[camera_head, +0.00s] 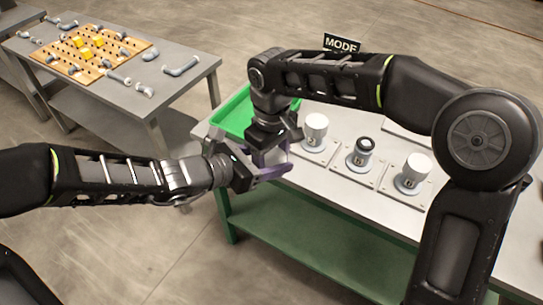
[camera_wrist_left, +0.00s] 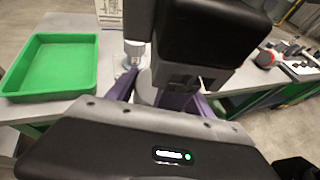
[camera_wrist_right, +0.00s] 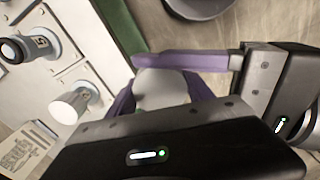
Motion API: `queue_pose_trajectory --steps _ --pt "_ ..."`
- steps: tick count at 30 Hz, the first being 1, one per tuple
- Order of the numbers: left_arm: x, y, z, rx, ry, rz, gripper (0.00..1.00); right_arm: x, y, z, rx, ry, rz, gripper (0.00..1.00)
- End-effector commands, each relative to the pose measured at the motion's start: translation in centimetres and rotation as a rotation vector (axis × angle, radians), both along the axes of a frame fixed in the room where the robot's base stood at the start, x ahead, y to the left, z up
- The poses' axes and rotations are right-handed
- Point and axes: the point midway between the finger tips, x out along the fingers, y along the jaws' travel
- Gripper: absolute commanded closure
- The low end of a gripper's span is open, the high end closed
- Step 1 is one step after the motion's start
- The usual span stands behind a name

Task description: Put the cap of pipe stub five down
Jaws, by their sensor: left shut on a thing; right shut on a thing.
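A pale cap (camera_head: 276,155) is held in the air beyond the near-left edge of the table. My left gripper (camera_head: 272,172) and my right gripper (camera_head: 268,150) meet at it, both shut on it with purple fingers. The cap also shows between the fingers in the left wrist view (camera_wrist_left: 148,90) and the right wrist view (camera_wrist_right: 160,88). Pipe stub five (camera_head: 361,150) stands upright, uncapped, with a dark ring at its top; its number shows in the right wrist view (camera_wrist_right: 22,48). My arms and fingers hide part of the cap.
Stubs with white caps stand left (camera_head: 316,128) and right (camera_head: 411,174) of stub five. A green tray (camera_wrist_left: 55,40) lies at the table's left end. A sign reading MODE (camera_head: 341,43) stands behind my right arm. Another table with a pegboard (camera_head: 95,65) stands at back left.

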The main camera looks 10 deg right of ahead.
Motion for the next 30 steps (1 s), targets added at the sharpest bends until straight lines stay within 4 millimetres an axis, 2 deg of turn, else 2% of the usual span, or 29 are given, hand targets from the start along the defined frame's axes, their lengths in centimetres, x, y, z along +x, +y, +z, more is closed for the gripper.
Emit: queue_pose_trajectory --steps 3,4,12,23,30 --pt "0.0 0.0 0.0 0.000 0.000 0.000 0.78 0.0 0.0 0.0 0.000 0.000 0.000 0.75" --pt "0.0 0.0 0.0 0.000 0.000 0.000 0.79 0.0 0.0 0.0 0.000 0.000 0.000 0.38" --pt "0.0 0.0 0.0 0.000 0.000 0.000 0.79 0.0 0.0 0.0 0.000 0.000 0.000 0.16" --pt "0.0 0.0 0.0 0.000 0.000 0.000 0.79 0.0 0.0 0.6 0.001 -0.002 0.000 0.14" --pt "0.0 0.0 0.0 0.000 0.000 0.000 0.79 0.1 0.1 3.9 0.002 -0.004 0.001 0.14"
